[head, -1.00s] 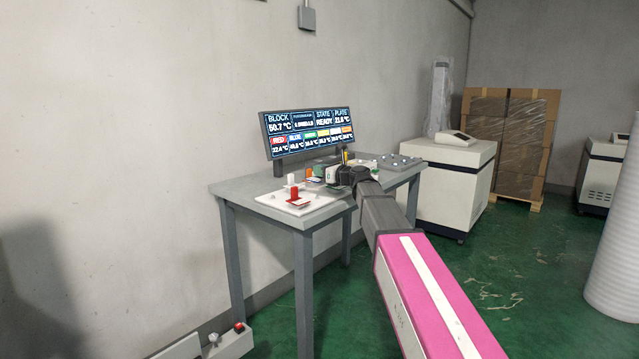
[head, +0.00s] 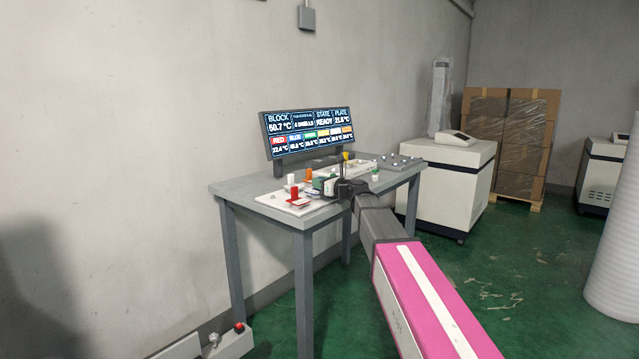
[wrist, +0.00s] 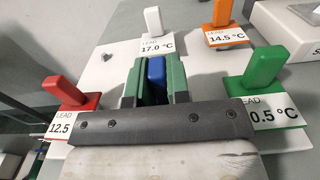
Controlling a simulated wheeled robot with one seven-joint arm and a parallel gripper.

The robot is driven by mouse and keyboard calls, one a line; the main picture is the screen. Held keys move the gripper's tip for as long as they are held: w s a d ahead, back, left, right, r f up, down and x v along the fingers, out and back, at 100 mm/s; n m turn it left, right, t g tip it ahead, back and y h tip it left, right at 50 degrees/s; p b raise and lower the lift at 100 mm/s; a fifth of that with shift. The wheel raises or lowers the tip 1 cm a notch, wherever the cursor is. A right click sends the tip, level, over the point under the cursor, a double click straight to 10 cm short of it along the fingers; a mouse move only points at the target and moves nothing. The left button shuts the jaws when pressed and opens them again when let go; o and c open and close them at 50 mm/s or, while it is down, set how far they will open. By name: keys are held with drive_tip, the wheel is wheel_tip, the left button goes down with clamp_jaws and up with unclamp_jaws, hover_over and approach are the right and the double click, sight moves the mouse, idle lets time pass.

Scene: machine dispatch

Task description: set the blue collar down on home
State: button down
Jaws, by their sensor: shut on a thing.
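My gripper (wrist: 155,82) is shut on the blue collar (wrist: 156,72), which sits between its green fingers in the wrist view. In the head view my gripper (head: 336,187) is over the right part of a white board on the table. The collar's lower end is hidden, so I cannot tell whether it touches the board. I cannot make out a mark reading home.
The other pieces stand close around my gripper on tagged bases. A display (head: 308,133) stands at the back of the grey table (head: 240,187). A small white and green item (head: 375,171) and a grey panel with knobs (head: 400,161) are to the right.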

drive_tip(key=shift+f, duration=0.35)
drive_tip(key=c, duration=1.1)
unclamp_jaws()
drive_tip(key=shift+r, duration=0.1)
